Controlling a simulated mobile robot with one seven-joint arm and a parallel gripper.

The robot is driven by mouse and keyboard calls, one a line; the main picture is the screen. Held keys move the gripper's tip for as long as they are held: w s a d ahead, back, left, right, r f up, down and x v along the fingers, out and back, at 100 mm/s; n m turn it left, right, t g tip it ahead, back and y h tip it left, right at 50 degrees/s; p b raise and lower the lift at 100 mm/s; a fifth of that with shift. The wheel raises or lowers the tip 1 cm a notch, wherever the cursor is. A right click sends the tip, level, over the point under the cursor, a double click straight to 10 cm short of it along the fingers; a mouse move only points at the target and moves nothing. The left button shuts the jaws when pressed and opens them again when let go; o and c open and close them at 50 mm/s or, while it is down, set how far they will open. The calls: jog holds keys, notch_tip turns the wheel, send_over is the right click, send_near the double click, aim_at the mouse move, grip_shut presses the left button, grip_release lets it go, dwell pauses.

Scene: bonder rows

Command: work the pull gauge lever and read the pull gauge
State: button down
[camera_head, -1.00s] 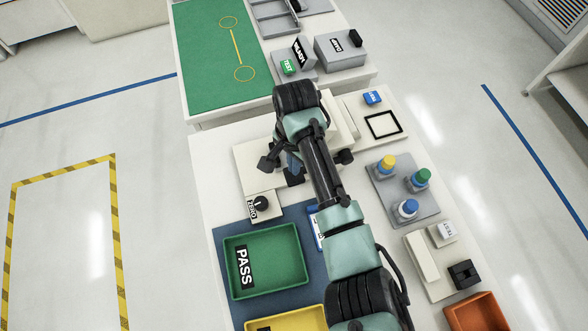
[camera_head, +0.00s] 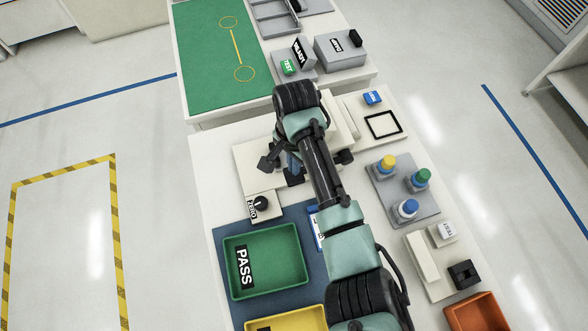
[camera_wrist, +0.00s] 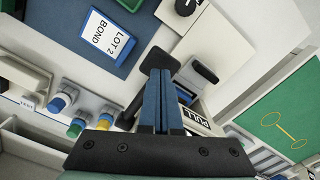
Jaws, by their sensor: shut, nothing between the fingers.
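The pull gauge stands on a cream base (camera_head: 246,158) under my arm; my wrist hides most of its body in the head view. Its PULL label (camera_wrist: 194,118) shows partly behind my fingers in the wrist view. One dark paddle-like part (camera_wrist: 205,71) lies to the right of my fingertips, and a slanted black part (camera_wrist: 128,112) lies to the left. I cannot tell which is the lever. My gripper (camera_wrist: 160,63) is shut and empty, its blue fingers together and black tips above the base. Contact with the lever cannot be told. No gauge reading is visible.
A ZERO knob (camera_head: 262,203) stands just in front of the gauge. A green PASS tray (camera_head: 290,240) and a LOT 2 BOND card (camera_wrist: 103,36) lie nearby. Coloured-cap bottles (camera_head: 408,208) stand on a grey tray to the right. The floor left of the bench is clear.

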aim_at(294, 177)
jog(key=shift+f, duration=0.15)
jog(key=shift+f+b, duration=2)
jog(key=shift+f, duration=1.05)
notch_tip(294, 177, up, 4)
jog(key=p, duration=0.4)
jog(key=shift+r+p, duration=0.25)
jog(key=shift+p, duration=0.1)
notch_tip(294, 177, up, 5)
jog(key=p, duration=0.5)
